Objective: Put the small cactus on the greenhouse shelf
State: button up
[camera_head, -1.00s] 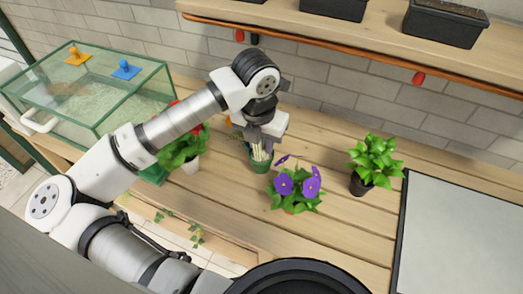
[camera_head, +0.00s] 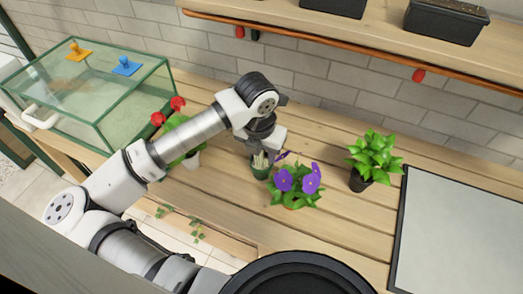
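I see no small cactus that I can clearly make out; it may be hidden behind my arm. A wooden shelf (camera_head: 270,18) runs along the wall at the top of the view. A green-framed glass case (camera_head: 98,128) stands at the left; I cannot tell which is the greenhouse shelf.
A purple-flowered plant (camera_head: 296,184) stands just right of the green pot. A leafy plant in a black pot (camera_head: 374,160) is farther right, beside a grey panel (camera_head: 462,235). A red-flowered plant (camera_head: 178,135) is partly behind my arm. Dark planters (camera_head: 433,20) occupy the shelf.

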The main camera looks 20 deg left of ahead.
jog(key=shift+o, duration=0.8)
jog(key=shift+r, duration=0.2)
